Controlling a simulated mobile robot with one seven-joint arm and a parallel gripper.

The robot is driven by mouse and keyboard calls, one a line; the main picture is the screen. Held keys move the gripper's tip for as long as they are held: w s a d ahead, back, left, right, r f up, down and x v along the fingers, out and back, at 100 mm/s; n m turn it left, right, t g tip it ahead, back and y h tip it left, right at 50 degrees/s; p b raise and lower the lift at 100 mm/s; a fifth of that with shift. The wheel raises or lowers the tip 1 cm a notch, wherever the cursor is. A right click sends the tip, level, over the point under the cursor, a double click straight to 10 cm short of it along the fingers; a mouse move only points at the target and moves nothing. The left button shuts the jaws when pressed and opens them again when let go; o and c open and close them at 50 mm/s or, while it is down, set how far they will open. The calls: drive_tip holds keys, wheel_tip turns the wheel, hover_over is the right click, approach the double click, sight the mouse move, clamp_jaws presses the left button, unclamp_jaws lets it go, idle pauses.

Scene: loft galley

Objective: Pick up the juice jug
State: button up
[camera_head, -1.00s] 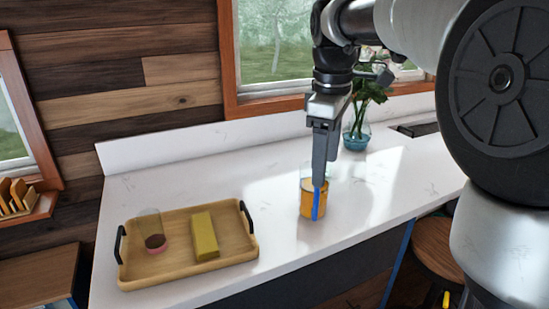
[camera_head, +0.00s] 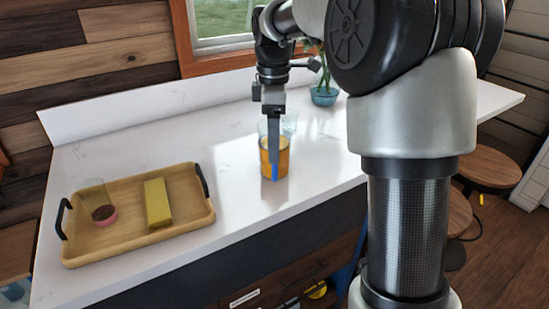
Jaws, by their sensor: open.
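The juice jug (camera_head: 283,159) is a clear vessel with orange juice in its lower part. It stands upright on the white counter (camera_head: 225,205), near the front edge. My gripper (camera_head: 274,172) points down in front of the jug in this view, its blue-tipped finger overlapping the juice. The jaws are open; only one finger shows clearly, edge-on. I cannot tell whether a finger touches the jug. Part of the jug is hidden behind the gripper.
A wooden tray (camera_head: 120,252) with black handles stands to the left, holding a glass with dark contents (camera_head: 101,206) and a yellow block (camera_head: 157,203). A blue-based plant vase (camera_head: 324,95) stands behind to the right. Stools (camera_head: 488,168) are at the right. Counter between tray and jug is clear.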

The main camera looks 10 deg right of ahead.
wheel_tip(320, 180, down, 8)
drive_tip(key=shift+d+r+b, duration=0.15)
drive_tip(key=shift+r+b, duration=0.05)
drive_tip(key=shift+b, duration=0.15)
drive_tip(key=shift+w, duration=0.1)
clamp_jaws()
